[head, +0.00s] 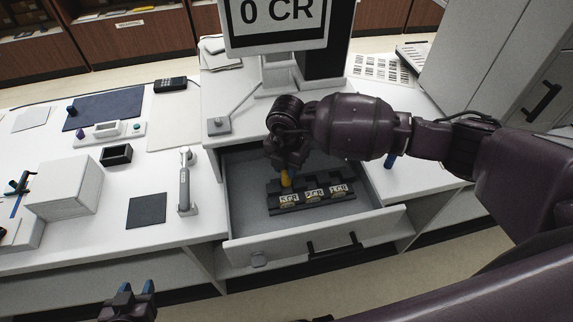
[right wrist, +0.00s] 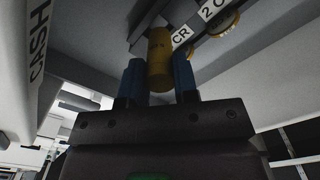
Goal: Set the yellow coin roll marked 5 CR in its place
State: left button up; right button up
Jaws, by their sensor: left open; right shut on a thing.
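The yellow coin roll (head: 285,179) is upright in the jaws of my right gripper (head: 284,172), at the left slot of the dark coin rack in the open drawer. In the right wrist view the roll (right wrist: 159,55) is between the blue fingertips of the gripper (right wrist: 159,76), its upper end close to the rack. The rack (head: 313,207) carries labels that read 5 CR, 2 CR and 1 CR from left to right. I cannot tell whether the roll touches the slot floor. My left gripper (head: 127,300) is open and empty at the bottom edge, away from the counter.
The open drawer (head: 245,220) has a front panel with a dark handle (head: 335,247). A till screen reading 0 CR (head: 280,25) stands behind it. A scanner on a stand (head: 184,180) and a white box (head: 65,187) are on the left counter.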

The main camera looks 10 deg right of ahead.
aim_at(286, 175)
jog(key=shift+f+b, duration=1)
jog(key=shift+f, duration=0.65)
jog(key=o, duration=1)
notch_tip(286, 175, up, 11)
jog(key=shift+f, duration=0.1)
dwell(0.3)
